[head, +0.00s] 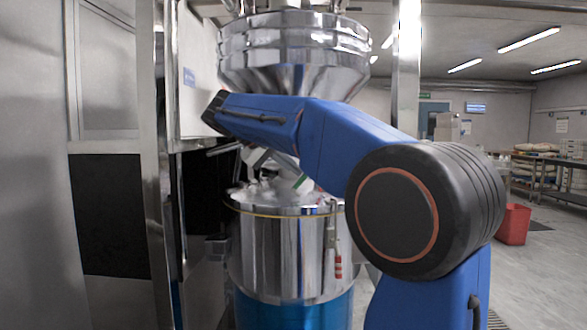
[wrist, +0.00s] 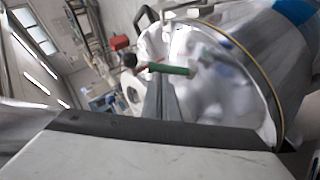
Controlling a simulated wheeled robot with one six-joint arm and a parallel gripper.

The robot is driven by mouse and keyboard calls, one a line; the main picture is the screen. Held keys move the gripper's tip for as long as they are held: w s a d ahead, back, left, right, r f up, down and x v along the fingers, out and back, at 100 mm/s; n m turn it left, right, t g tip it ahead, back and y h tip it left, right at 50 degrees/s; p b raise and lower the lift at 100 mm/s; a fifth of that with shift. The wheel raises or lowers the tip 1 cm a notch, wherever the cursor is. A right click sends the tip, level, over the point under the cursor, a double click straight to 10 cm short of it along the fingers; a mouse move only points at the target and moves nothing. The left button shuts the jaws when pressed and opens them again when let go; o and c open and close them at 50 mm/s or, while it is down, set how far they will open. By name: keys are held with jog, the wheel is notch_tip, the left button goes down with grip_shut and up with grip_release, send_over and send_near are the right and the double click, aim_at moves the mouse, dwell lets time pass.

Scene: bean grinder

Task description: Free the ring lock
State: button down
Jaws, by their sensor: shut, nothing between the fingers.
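A shiny metal drum (head: 285,260) stands under the hopper. A thin gold-coloured ring (head: 262,214) runs around its upper rim; it also curves across the wrist view (wrist: 252,60). My gripper is mostly hidden behind my blue arm in the head view. In the wrist view its grey fingers (wrist: 158,88) are shut and empty, above the drum's top. A green bar (wrist: 172,69) shows at the fingertips, and a green piece also shows in the head view (head: 300,183). I cannot tell whether the fingers touch it. A red-and-white piece (head: 338,266) hangs on the drum's right side.
A large steel hopper (head: 295,55) hangs directly above the drum. A steel cabinet wall (head: 35,165) and a post close in the left side. A red bin (head: 514,224) stands on open floor at the right, near work tables (head: 560,165).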

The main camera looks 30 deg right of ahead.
jog(key=shift+s+d+y, duration=0.15)
jog(key=shift+d+y, duration=0.05)
jog(key=shift+y, duration=0.1)
dwell(0.5)
jog(key=shift+s+d+m+t+y, duration=0.3)
jog(key=shift+d+m+y, duration=0.1)
jog(key=shift+d+y, duration=0.1)
jog(key=shift+s+d+f+m+t+y, duration=0.25)
jog(key=shift+d+y, duration=0.1)
jog(key=shift+y, duration=0.2)
jog(key=shift+s+d+f+m+t+y, duration=0.1)
jog(key=shift+s+d+m+t+y, duration=0.15)
jog(key=shift+y, duration=0.3)
jog(key=y, duration=0.1)
jog(key=d+f+t+y, duration=0.1)
jog(key=shift+s+d+f+m+t+y, duration=0.2)
jog(key=shift+s+m+t+y, duration=0.1)
jog(key=shift+s+m+y, duration=0.1)
jog(key=shift+f, duration=0.15)
jog(key=shift+d+f, duration=0.15)
jog(key=shift+d, duration=0.05)
